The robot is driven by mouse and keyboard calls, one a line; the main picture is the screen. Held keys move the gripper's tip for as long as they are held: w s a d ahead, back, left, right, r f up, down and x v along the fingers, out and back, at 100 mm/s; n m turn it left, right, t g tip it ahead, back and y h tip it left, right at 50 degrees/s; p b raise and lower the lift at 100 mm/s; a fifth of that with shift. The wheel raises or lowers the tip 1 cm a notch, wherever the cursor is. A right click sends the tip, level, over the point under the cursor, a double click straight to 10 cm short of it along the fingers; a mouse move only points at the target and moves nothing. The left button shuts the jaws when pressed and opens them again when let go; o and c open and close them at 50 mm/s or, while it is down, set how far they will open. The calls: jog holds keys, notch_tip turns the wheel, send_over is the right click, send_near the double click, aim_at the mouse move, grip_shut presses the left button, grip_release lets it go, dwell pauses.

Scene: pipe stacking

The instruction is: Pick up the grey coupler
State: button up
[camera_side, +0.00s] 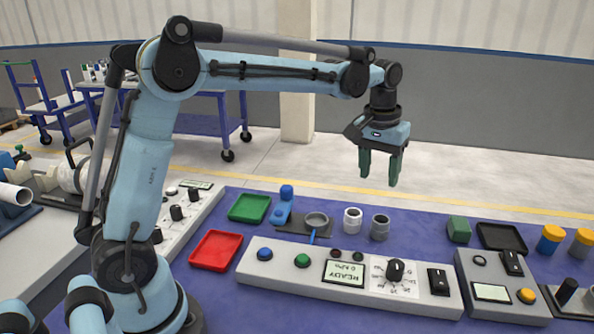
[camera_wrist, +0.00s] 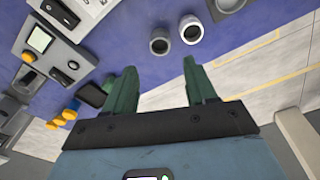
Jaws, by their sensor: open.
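The grey coupler (camera_side: 380,228) is a short grey hollow cylinder standing upright on the blue table, right of a white coupler (camera_side: 353,220). In the wrist view, the grey coupler (camera_wrist: 160,46) appears as a ring beyond the fingertips, with the white coupler (camera_wrist: 191,33) to its right. My gripper (camera_side: 379,180) has dark green fingers, spread apart and empty. It hangs above and apart from the couplers, fingers pointing down. Both fingers also show in the wrist view, with a gap between them (camera_wrist: 158,66). Nothing hides the couplers.
A dark fixture with a grey ring (camera_side: 316,219) is left of the couplers. A control panel (camera_side: 340,281) lies in front. A green block (camera_side: 459,229) and a black tray (camera_side: 502,237) are to the right. Green (camera_side: 250,208) and red (camera_side: 216,250) trays are at left.

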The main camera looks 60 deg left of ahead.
aim_at(381, 220)
jog(key=shift+n+g, duration=0.4)
jog(key=shift+g, duration=0.2)
jog(key=w+f, duration=0.1)
jog(key=f, duration=0.4)
jog(key=w+f, duration=0.1)
jog(key=f, duration=0.4)
jog(key=w+f, duration=0.1)
jog(key=f, duration=0.4)
jog(key=shift+w+a, duration=0.15)
jog(key=shift+w, duration=0.1)
jog(key=c, duration=0.8)
jog(key=shift+r, duration=0.15)
